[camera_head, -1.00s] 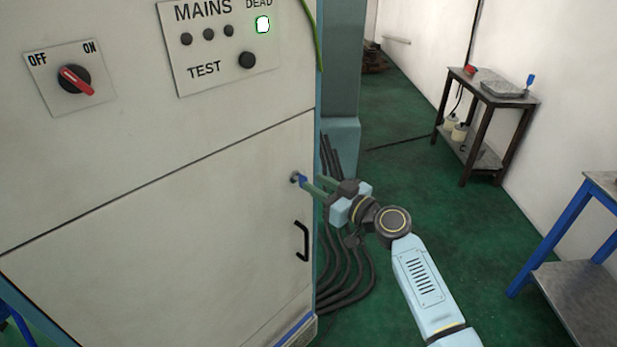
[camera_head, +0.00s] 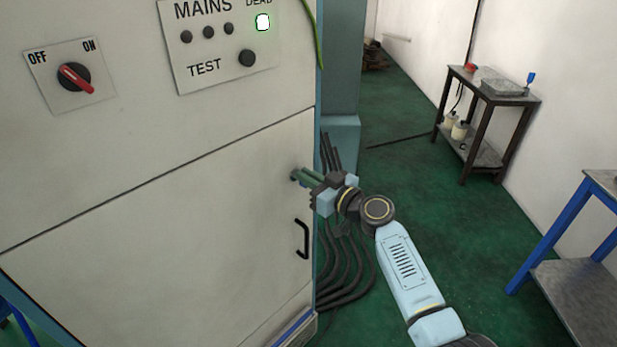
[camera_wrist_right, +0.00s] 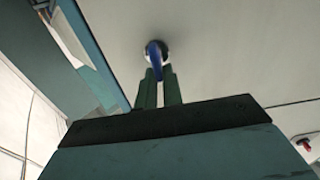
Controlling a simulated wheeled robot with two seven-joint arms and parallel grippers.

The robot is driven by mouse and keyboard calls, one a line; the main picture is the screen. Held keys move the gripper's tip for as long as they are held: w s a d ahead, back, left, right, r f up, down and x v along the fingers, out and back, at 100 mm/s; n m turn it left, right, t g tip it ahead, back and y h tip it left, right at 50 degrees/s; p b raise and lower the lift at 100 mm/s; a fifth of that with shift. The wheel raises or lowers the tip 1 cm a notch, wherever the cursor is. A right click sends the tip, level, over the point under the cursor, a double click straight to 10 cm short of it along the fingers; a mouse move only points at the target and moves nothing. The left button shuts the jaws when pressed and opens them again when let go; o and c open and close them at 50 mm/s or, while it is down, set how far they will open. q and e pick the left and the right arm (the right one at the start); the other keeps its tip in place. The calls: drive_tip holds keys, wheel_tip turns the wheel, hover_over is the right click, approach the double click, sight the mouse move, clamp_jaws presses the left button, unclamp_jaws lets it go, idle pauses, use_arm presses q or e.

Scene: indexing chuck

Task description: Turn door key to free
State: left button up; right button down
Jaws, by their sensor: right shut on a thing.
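The door key is blue and sits in a dark round lock on the cabinet door (camera_head: 190,235). In the right wrist view the key (camera_wrist_right: 154,55) stands out from the lock, between the green fingertips. My right gripper (camera_head: 300,176) is shut on the key at the door's right edge, above the black handle (camera_head: 302,239). In the head view the fingers hide the key. It also shows in the right wrist view (camera_wrist_right: 157,78). The door lies flush with the cabinet front. My left gripper is not in view.
Above the door are a red rotary switch (camera_head: 75,76) and a MAINS panel (camera_head: 218,50) with a lit DEAD lamp (camera_head: 263,22). Black cables (camera_head: 345,265) hang beside the cabinet. Green floor (camera_head: 425,220) is open to the right, towards a side table (camera_head: 490,95).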

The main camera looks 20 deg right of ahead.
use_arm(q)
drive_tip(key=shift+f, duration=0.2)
use_arm(e)
drive_tip(key=shift+m, duration=0.3)
drive_tip(key=m+b, duration=0.1)
drive_tip(key=m, duration=0.2)
drive_tip(key=m+b, duration=0.1)
drive_tip(key=shift+w+d+f+m+b, duration=0.2)
drive_tip(key=shift+d+m+b, duration=0.1)
drive_tip(key=shift+d, duration=0.05)
drive_tip(key=m, duration=0.2)
drive_tip(key=shift+w+d+f+m+b, duration=0.1)
drive_tip(key=shift+d+m+b, duration=0.05)
drive_tip(key=shift+m+b, duration=0.2)
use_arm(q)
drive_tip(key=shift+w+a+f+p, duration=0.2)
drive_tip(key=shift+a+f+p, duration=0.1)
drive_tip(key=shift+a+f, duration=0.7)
use_arm(e)
drive_tip(key=shift+w+d+f+m, duration=0.1)
drive_tip(key=shift+f+m, duration=0.1)
drive_tip(key=shift+m, duration=1.5)
drive_tip(key=shift+d+f+m, duration=0.1)
drive_tip(key=shift+f+m, duration=0.1)
drive_tip(key=shift+m, duration=1.55)
drive_tip(key=shift+w+d+f+m, duration=0.1)
drive_tip(key=shift+f+m, duration=0.1)
drive_tip(key=shift+m, duration=1.5)
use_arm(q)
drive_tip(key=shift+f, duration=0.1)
